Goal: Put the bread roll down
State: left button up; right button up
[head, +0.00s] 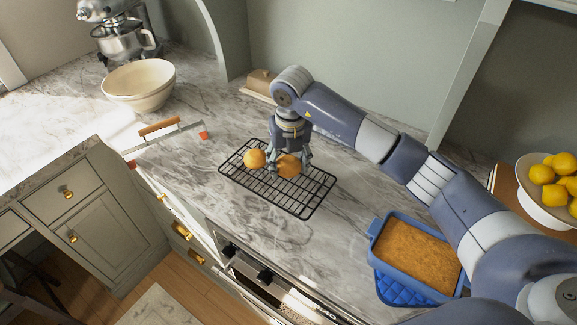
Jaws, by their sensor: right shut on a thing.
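A black wire cooling rack (299,202) lies on the marble counter in the middle of the head view. My right gripper (288,166) points down over the rack and is shut on a golden-brown bread roll (288,168). The held roll is at the rack's surface or just above it; I cannot tell whether it touches. A second bread roll (255,158) sits on the rack just left of the gripper. The fingers hide part of the held roll. My left gripper is not in view.
A blue baking dish (374,247) with a brown loaf stands on a blue mat (395,292) at the right front. A cream bowl (139,84), a stand mixer (117,30) and a wooden-handled tool (160,127) are at the left. A white bowl of lemons (545,209) is far right.

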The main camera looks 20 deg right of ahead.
aim_at(289, 171)
jog(key=shift+f+p, duration=0.45)
jog(key=shift+f, duration=0.15)
notch_tip(289, 171, down, 2)
jog(key=shift+f+p, duration=0.1)
jog(key=shift+p, duration=0.45)
jog(key=shift+f, duration=0.25)
jog(key=o, duration=0.9)
jog(key=shift+c, duration=0.2)
jog(key=shift+r, duration=0.3)
jog(key=r+b, duration=0.1)
jog(key=r, duration=0.2)
jog(key=r+b, duration=0.2)
jog(key=r, duration=0.2)
jog(key=s+r+b, duration=0.1)
jog(key=r, duration=0.2)
jog(key=shift+s+r, duration=0.1)
jog(key=shift+r, duration=0.1)
jog(key=shift+s+r, duration=0.1)
jog(key=shift+r, duration=0.55)
